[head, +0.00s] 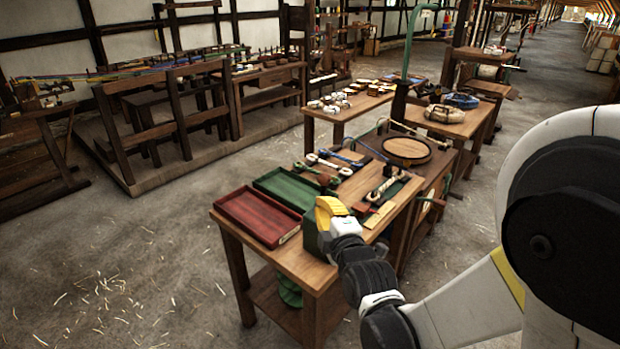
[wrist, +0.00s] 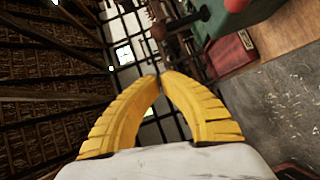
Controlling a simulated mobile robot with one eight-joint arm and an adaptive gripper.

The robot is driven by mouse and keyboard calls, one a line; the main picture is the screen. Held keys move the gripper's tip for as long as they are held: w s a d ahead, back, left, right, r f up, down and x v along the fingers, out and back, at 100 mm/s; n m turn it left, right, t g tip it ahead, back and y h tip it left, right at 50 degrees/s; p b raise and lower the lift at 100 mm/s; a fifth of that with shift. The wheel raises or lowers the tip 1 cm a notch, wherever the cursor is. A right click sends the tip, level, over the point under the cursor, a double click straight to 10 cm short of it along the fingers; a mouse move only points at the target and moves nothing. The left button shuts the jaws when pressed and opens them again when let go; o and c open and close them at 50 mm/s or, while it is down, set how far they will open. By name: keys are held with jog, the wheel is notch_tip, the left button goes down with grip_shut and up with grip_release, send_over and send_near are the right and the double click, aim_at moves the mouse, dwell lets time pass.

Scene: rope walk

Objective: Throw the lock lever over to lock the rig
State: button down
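My gripper (head: 328,210) has yellow fingers and is over the near end of the wooden workbench, in front of a dark green box (head: 311,236). In the wrist view the fingertips (wrist: 161,74) meet, with only background showing in the gap behind them. A green housing (wrist: 226,24) with a red knob (wrist: 237,5) is at the upper right of that view. A dark round-ended rod (wrist: 200,15) sticks out beside it, apart from the fingertips. I cannot tell for sure whether this rod is the lock lever. In the head view my gripper hides part of the green box.
A red tray (head: 258,217) and a green tray (head: 287,187) lie left of my gripper. A round wooden disc (head: 407,148) and a rope piece (head: 385,190) are farther back. Another table (head: 350,108) stands behind. Open floor (head: 130,260) lies to the left.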

jog(key=shift+w, duration=0.1)
jog(key=b, duration=0.3)
send_near(320, 179)
jog(key=w+a, duration=0.5)
jog(key=shift+w+d+f+b, duration=0.15)
jog(key=shift+w+d, duration=0.15)
jog(key=shift+w, duration=0.2)
jog(key=shift+w+d+f+b, duration=0.1)
jog(key=shift+w+d+b, duration=0.05)
jog(key=shift+w+d, duration=0.25)
jog(key=shift+w+r, duration=0.1)
jog(key=shift+w+d+r+m+p, duration=0.15)
jog(key=shift+w+d+m+p, duration=0.15)
jog(key=shift+w+p, duration=0.1)
